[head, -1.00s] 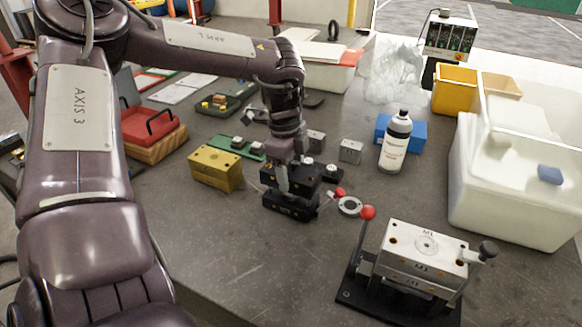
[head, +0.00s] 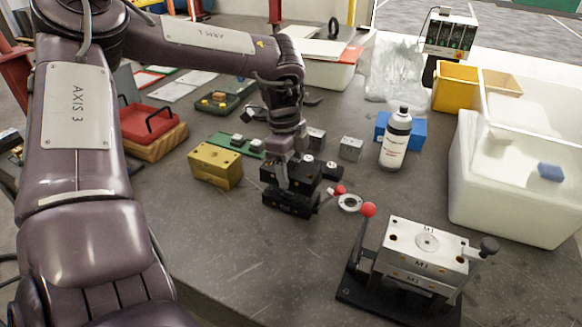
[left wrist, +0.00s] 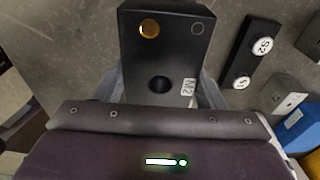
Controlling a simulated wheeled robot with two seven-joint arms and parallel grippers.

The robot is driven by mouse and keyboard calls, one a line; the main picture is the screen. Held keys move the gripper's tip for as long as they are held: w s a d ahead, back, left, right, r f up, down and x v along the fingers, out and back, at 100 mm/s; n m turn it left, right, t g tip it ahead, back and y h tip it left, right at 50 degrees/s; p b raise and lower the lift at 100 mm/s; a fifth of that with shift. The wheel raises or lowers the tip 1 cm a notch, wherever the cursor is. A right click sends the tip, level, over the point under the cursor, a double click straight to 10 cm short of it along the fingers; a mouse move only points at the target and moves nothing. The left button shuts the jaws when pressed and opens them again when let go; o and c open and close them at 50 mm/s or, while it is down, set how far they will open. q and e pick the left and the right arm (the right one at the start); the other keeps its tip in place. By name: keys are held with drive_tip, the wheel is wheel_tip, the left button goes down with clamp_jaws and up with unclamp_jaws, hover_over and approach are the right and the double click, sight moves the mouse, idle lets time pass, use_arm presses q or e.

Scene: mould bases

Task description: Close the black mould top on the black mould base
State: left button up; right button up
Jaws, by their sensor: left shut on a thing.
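The black mould top (head: 303,176) is a dark block held between the fingers of my left gripper (head: 284,178). In the left wrist view the black mould top (left wrist: 162,60) shows its upper face with an M2 label, a brass-ringed hole and a dark central hole. A finger of my left gripper (left wrist: 162,88) lies along each side of it. The black mould base (head: 290,204) is directly below the top in the head view, with a red-knobbed lever at its right. The two look lined up; I cannot tell whether they touch. My right gripper is out of view.
A brass block (head: 214,166) stands left of the base. A silver M1 mould (head: 425,250) on a black stand is at front right. A small grey block (head: 350,150), a white bottle (head: 396,140) and a white foam box (head: 515,195) stand right. The front-left table is clear.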

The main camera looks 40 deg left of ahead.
use_arm(q)
drive_tip(key=shift+f+b, duration=0.25)
drive_tip(key=shift+b, duration=0.1)
idle(0.6)
drive_tip(key=shift+f+b, duration=1.15)
drive_tip(key=shift+f, duration=0.1)
idle(0.3)
drive_tip(key=o, duration=1.6)
drive_tip(key=shift+c, duration=0.2)
drive_tip(key=shift+o, duration=0.6)
drive_tip(key=shift+s, duration=0.1)
drive_tip(key=r, duration=0.7)
drive_tip(key=shift+a+r+b, duration=0.4)
drive_tip(key=shift+s, duration=0.1)
